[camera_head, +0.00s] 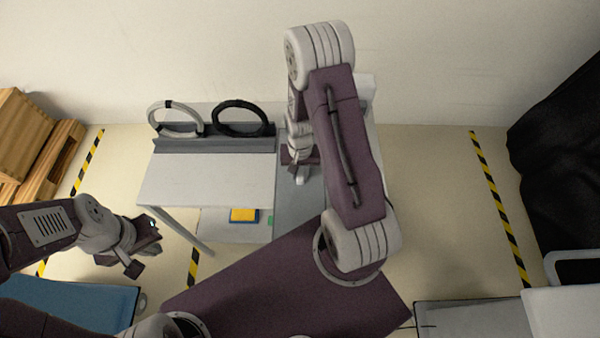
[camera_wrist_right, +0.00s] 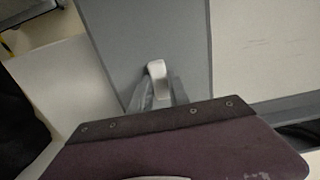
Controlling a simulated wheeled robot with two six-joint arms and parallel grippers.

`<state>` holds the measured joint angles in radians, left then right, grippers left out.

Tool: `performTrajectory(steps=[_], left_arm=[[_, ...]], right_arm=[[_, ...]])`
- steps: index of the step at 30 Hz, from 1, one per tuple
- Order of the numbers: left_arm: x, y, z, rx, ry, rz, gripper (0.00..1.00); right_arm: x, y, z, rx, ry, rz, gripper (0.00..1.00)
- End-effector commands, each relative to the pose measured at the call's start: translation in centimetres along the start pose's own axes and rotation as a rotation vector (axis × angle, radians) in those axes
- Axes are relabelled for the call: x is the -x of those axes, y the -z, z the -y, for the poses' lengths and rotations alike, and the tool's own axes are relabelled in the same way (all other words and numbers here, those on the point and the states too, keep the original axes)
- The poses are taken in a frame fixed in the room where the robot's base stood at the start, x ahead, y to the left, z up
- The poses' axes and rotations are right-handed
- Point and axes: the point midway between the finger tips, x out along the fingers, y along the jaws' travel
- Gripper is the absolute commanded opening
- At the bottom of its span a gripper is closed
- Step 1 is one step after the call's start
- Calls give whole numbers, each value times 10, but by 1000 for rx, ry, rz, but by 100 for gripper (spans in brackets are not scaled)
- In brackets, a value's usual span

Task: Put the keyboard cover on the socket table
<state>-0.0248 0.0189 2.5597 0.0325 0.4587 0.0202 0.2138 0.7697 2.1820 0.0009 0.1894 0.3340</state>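My left gripper (camera_head: 144,254) is open and empty at the lower left, to the left of a white table (camera_head: 205,183). My right gripper (camera_head: 301,178) points down at the table's right side, over a flat grey panel (camera_head: 292,205). I cannot pick out a keyboard cover for certain, nor tell which table is the socket table. My right arm hides part of the area beside the panel.
A grey rack (camera_head: 214,144) with a white ring (camera_head: 175,106) and a black ring (camera_head: 240,104) stands at the table's back. A yellow-and-blue item (camera_head: 244,215) lies on the lower shelf. Wooden crates (camera_head: 22,130) stand left; a black-draped cart (camera_head: 565,160) stands right.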

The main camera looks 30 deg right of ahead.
Motion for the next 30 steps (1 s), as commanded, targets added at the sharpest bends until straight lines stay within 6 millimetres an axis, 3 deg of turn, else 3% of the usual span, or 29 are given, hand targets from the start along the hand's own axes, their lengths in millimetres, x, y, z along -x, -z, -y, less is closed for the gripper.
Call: performTrajectory(steps=[1, 3, 14, 24, 30], left_arm=[[0, 0, 0, 0, 0, 0, 0], [0, 0, 0, 0, 0, 0, 0], [0, 0, 0, 0, 0, 1, 0], [2, 0, 0, 0, 0, 0, 0], [3, 0, 0, 0, 0, 0, 0]], right_arm=[[0, 0, 0, 0, 0, 0, 32], [0, 0, 0, 0, 0, 0, 43], [7, 0, 0, 0, 0, -1, 43], [88, 2, 1, 0, 2, -6, 43], [116, 0, 0, 0, 0, -1, 43]])
